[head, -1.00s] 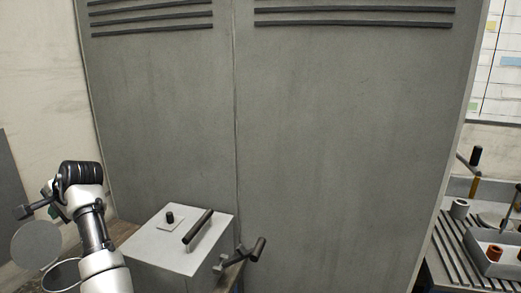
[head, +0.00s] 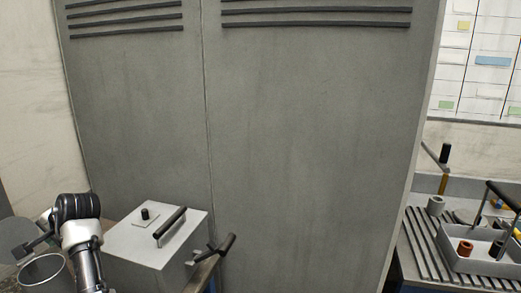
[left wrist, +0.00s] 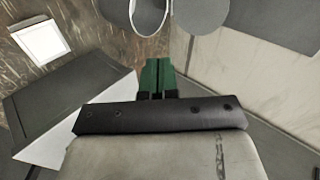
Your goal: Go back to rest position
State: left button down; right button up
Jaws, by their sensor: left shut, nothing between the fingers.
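My left arm comes in at the lower left of the head view, beside a grey box. In the left wrist view, my left gripper (left wrist: 157,78) shows its green fingertips together, shut and empty. They point toward a round metal rim (left wrist: 147,15) and a grey disc (left wrist: 203,12), with no clear contact. The rim also shows in the head view (head: 44,270), at the left edge near my arm. My right gripper is not in view.
A tall grey cabinet (head: 300,150) fills the middle. The grey box (head: 135,245) with a black handle (head: 170,226) stands before it. At the right, a slatted bench (head: 420,245) carries a tray (head: 470,262) with small parts.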

pick_arm(q)
jog(key=s+d+f+t+h, duration=0.1)
jog(key=s+d+f, duration=0.5)
jog(key=s+f, duration=0.15)
jog(key=s+d+f+t+h, duration=0.1)
jog(key=s+d+f+h, duration=0.1)
jog(key=s+d+f, duration=0.55)
jog(key=s+d+f+g+h, duration=0.1)
jog(key=s+d+f+h, duration=0.2)
jog(key=s+d, duration=0.55)
jog(key=s+d+f+h, duration=0.4)
jog(key=s+d, duration=0.3)
jog(key=s, duration=0.3)
notch_tip(320, 180, down, 29)
jog(key=s+g+b, duration=0.2)
jog(key=b, duration=0.1)
jog(key=s+a+f+b, duration=0.3)
jog(key=s+f, duration=1.2)
jog(key=f, duration=0.3)
jog(key=shift+s+f+g+y, duration=0.3)
jog(key=shift+s+f+g, duration=0.1)
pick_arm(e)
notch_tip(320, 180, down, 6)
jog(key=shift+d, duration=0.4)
